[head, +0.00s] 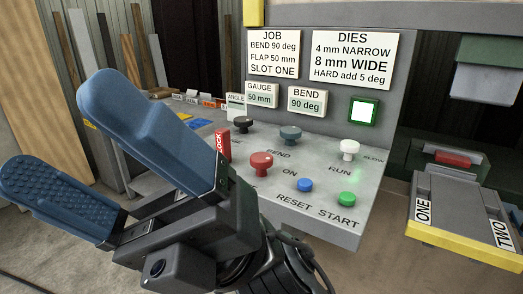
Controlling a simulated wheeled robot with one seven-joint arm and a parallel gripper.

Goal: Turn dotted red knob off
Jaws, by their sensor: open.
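The red knob (261,161) stands on the sloped grey control panel (330,225), left of the word ON. Small marks show on its top, too small to read clearly. A label below it is partly hidden by my gripper. My gripper (55,132) is open and empty, with two blue ridged fingers spread wide at the left. It is in front of and left of the panel, apart from the red knob.
Black (242,123), dark grey-blue (290,133) and white (348,148) knobs stand behind the red one. Blue (305,184) and green (346,198) buttons sit to its right. A red LOCK tag (222,144) stands to its left. Slots ONE and TWO (460,215) are right.

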